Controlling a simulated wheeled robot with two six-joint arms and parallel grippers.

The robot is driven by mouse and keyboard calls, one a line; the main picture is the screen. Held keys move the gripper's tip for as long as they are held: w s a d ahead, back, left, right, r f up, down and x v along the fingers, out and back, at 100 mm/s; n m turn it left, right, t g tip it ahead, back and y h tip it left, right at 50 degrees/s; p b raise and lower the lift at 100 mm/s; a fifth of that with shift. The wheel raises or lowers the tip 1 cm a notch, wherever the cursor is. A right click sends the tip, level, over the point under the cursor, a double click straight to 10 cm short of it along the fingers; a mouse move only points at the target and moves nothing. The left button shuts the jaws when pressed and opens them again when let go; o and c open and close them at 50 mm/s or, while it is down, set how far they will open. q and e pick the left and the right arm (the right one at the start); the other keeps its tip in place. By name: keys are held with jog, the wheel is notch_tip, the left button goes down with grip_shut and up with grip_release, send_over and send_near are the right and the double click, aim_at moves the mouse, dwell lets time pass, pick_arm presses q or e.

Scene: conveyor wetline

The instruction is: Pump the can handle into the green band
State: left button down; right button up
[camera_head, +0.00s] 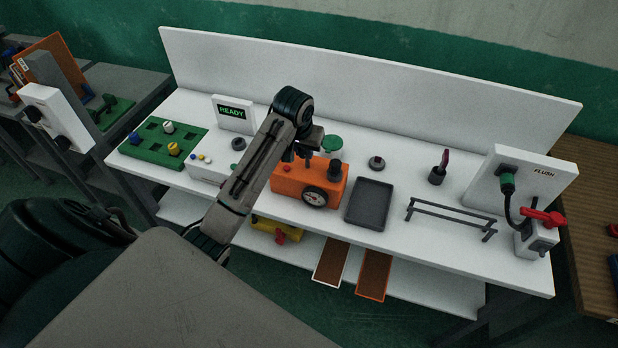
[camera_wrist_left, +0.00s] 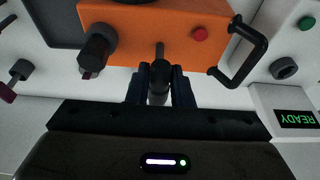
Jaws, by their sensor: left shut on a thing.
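The orange can (camera_head: 290,186) stands on the white bench with a round dial gauge (camera_head: 314,196) on its front. The needle and any green band are too small to read. My left gripper (camera_head: 304,157) is over the can's top. In the left wrist view, my gripper (camera_wrist_left: 160,88) is shut around the grey pump handle (camera_wrist_left: 160,62), whose rod rises from the orange can (camera_wrist_left: 130,45). A black cap (camera_wrist_left: 98,48), a red button (camera_wrist_left: 199,34) and a black bracket handle (camera_wrist_left: 246,52) are on or beside the can. My right gripper is out of view.
A dark tray (camera_head: 369,204) lies right of the can, with a low grey rail (camera_head: 450,216) beyond. The green block tray (camera_head: 150,151) and READY screen (camera_head: 232,112) are left. The FLUSH panel (camera_head: 521,184) and red valve (camera_head: 543,217) stand right.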

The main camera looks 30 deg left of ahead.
pick_arm(q)
jog(key=shift+r, duration=0.55)
jog(key=shift+s+f, duration=0.1)
jog(key=shift+f, duration=0.45)
notch_tip(320, 180, down, 3)
jog(key=shift+f+b, duration=0.2)
jog(key=shift+b, duration=0.15)
jog(key=shift+r, duration=0.15)
jog(key=c, duration=1.3)
grip_release()
jog(key=shift+r, duration=0.1)
notch_tip(320, 180, up, 2)
jog(key=shift+r+p, duration=0.1)
jog(key=shift+p, duration=0.3)
jog(key=shift+r, duration=2.35)
